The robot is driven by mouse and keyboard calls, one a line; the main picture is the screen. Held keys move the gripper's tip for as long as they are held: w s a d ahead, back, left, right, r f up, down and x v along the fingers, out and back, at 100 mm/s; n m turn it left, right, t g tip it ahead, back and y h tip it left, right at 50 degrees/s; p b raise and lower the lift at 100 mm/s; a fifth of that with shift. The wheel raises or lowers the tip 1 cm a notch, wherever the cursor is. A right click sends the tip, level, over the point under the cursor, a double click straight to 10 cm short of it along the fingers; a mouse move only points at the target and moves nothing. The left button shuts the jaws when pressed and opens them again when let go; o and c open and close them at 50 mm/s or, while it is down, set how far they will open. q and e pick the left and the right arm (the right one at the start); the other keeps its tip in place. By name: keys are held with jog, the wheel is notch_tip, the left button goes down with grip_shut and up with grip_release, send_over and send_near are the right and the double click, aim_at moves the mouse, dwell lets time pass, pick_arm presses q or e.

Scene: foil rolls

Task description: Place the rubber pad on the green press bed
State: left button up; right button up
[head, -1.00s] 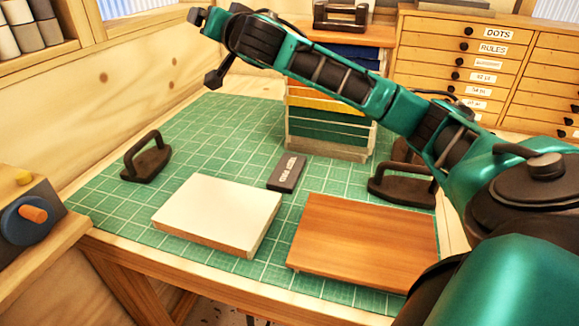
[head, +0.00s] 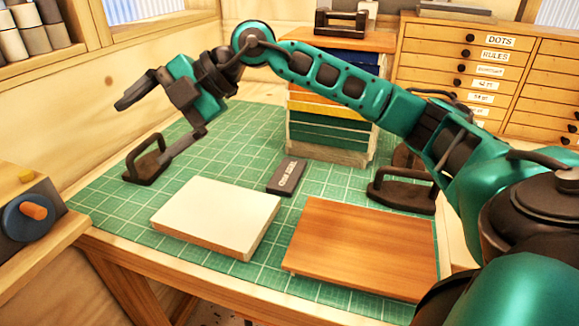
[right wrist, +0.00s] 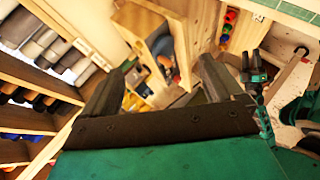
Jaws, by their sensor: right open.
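A small dark grey block with pale lettering (head: 286,176), which looks like the rubber pad, lies flat in the middle of the green gridded mat (head: 230,160). The lettering is too small to read surely. I cannot tell whether this mat is the press bed; no other clear green bed shows. My right gripper (head: 143,130) is open and empty at the left of the head view, in the air over the mat's left side, well left of the block. Its open fingers also show in the right wrist view (right wrist: 158,78), with no pad between them.
A white-topped board (head: 215,215) and a brown wooden board (head: 365,245) lie in front of the block. Dark handled tools stand at left (head: 146,165) and right (head: 402,192). A layered rack (head: 330,130) stands behind. A blue-wheeled device (head: 27,220) is at far left.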

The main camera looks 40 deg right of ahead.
jog(key=s+d+f+g+h, duration=0.2)
jog(key=d+f+h, duration=0.55)
jog(key=d, duration=0.25)
jog(key=m+g+h, duration=0.2)
jog(key=h, duration=0.4)
send_near(287, 174)
jog(key=b+x, duration=0.2)
jog(key=b, duration=0.1)
jog(key=shift+w+a+f+h, duration=0.1)
jog(key=shift+a+h, duration=0.05)
jog(key=shift+h, duration=0.1)
jog(key=x, duration=0.5)
jog(key=shift+f, duration=0.2)
jog(key=shift+d+f, duration=0.25)
jog(key=shift+d, duration=0.05)
pick_arm(q)
jog(key=f, duration=0.2)
jog(key=shift+s+d+f, duration=0.15)
jog(key=shift+s+f, duration=0.2)
